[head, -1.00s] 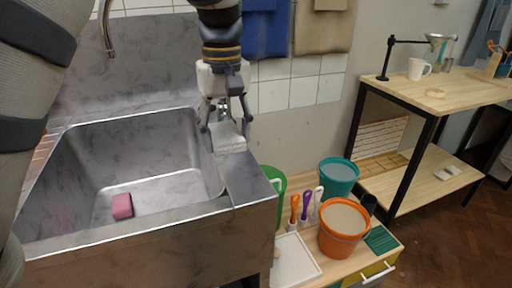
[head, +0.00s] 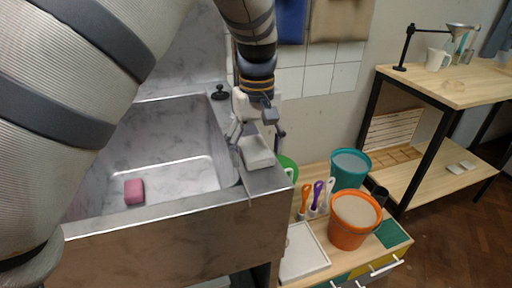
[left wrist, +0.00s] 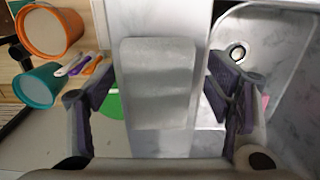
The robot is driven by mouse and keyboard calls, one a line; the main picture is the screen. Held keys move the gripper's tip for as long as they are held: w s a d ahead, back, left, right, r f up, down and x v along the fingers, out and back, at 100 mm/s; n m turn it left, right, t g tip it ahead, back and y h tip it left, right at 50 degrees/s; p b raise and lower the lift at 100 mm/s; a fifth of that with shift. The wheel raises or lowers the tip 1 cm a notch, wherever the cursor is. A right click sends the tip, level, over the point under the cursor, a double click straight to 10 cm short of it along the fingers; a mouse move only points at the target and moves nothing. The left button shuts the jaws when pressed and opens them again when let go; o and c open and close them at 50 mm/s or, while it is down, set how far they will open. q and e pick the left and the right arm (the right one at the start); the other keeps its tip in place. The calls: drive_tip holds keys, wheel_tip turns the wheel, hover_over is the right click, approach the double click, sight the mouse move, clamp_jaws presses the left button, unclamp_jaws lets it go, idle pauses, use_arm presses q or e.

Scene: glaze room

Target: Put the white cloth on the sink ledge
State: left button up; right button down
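The white cloth (head: 257,152) is a folded, flat pad lying on the sink ledge (head: 262,181), the metal strip to the right of the basin. In the left wrist view the cloth (left wrist: 158,85) lies lengthwise along the ledge (left wrist: 160,150). My left gripper (head: 258,134) is just above the cloth, pointing down. Its fingers are spread, one on each side of the cloth. In the left wrist view the fingertips (left wrist: 160,88) show gaps between them and the cloth. My right gripper is not in view.
A pink sponge (head: 134,191) lies in the basin (head: 180,180). Right of the sink, a low cabinet holds an orange bucket (head: 354,219), a teal bucket (head: 349,168), brushes (head: 317,196) and a white tray (head: 303,253). A wooden shelf table (head: 445,86) stands farther right.

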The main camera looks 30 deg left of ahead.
sight(257, 151)
use_arm(q)
wheel_tip(257, 151, up, 12)
drive_tip(key=shift+r, duration=0.2)
idle(0.4)
